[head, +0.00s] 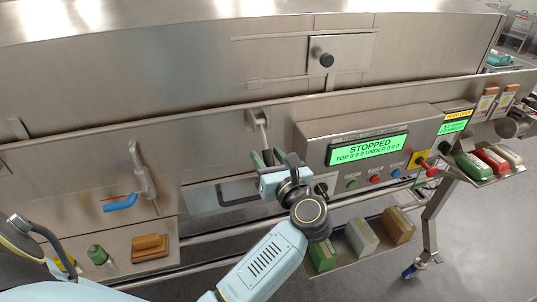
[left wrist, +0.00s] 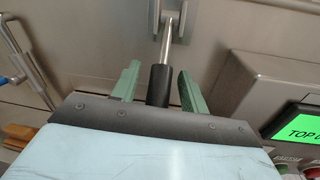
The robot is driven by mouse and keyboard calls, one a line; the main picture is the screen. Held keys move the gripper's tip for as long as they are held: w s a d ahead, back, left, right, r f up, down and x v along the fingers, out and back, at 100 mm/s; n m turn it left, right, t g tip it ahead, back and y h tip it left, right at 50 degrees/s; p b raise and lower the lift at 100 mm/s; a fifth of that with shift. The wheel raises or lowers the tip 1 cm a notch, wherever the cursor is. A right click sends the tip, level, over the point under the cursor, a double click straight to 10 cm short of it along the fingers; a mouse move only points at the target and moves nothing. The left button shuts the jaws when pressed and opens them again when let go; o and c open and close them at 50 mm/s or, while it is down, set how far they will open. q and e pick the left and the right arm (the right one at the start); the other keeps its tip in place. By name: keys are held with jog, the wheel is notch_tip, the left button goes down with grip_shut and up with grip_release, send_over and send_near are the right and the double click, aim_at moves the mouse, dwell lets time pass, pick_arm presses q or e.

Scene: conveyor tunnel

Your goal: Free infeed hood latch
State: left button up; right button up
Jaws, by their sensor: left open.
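The hood latch (head: 260,128) is a metal lever hanging from a bracket on the steel hood front, left of the control box. In the left wrist view its metal rod (left wrist: 168,42) runs down from the bracket to a black grip (left wrist: 158,84). My left gripper (head: 268,160) is at the lever's lower end. In the left wrist view its two green fingers (left wrist: 160,88) stand open on either side of the black grip, with visible gaps. The grip's lower end is hidden behind the gripper body. My right gripper is in neither view.
The control box (head: 312,140) reads STOPPED, close right of my gripper. A blue-handled lever (head: 121,203) is at left. More blocks (head: 360,236) lie below the box. A black-knobbed panel (head: 342,52) is above.

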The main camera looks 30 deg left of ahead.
pick_arm(q)
jog(key=shift+a, duration=0.1)
grip_shut()
dwell(0.3)
